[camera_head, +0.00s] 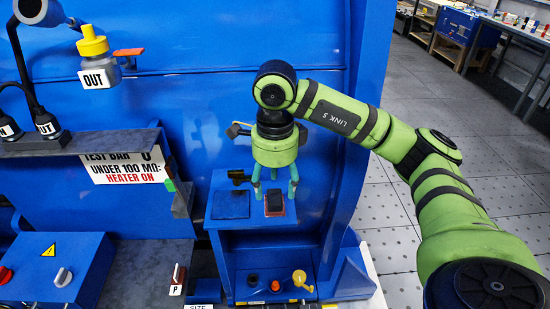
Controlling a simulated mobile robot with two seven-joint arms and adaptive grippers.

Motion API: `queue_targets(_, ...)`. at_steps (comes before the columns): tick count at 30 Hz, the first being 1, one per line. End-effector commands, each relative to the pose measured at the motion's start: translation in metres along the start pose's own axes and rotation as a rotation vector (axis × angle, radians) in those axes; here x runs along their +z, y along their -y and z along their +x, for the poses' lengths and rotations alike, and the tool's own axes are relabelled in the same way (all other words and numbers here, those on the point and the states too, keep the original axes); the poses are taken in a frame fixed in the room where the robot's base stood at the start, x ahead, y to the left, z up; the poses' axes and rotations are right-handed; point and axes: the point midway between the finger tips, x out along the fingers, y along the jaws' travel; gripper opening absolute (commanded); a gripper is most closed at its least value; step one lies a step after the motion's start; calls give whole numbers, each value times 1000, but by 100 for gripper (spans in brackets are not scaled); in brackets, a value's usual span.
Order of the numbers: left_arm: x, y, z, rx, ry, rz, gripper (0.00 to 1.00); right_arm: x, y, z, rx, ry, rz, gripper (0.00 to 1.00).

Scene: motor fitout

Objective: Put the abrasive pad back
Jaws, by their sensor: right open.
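A small dark block with a reddish-brown rim (274,203) lies on the top of a blue stand (262,226); it looks like the abrasive pad, but I cannot be sure. My right gripper (275,193) points down over it, its teal fingers spread and apart, with the block below and between the tips. I cannot tell whether the fingers touch it. A flat dark blue square (231,205) lies beside it to the left. My left gripper is out of view.
A small black object (238,177) sits behind the blue square. A blue wall stands close behind. A grey bench (130,262) with a blue switch box (52,268) is to the left. Knobs and a yellow lever (300,278) are low on the stand. Open floor lies right.

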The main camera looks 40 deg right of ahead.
Motion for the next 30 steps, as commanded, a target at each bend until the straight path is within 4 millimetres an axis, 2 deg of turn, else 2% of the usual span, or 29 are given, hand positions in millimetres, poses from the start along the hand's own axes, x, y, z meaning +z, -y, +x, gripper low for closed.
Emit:
queue_targets(6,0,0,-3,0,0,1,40,0,1,-50,-7,3,1,60)
queue_targets(12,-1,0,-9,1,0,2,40,0,1,-79,-4,2,1,60)
queue_targets(19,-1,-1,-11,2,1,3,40,0,0,-94,-1,0,1,60)
queue_targets(30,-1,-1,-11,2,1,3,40,0,0,-95,0,1,0,60)
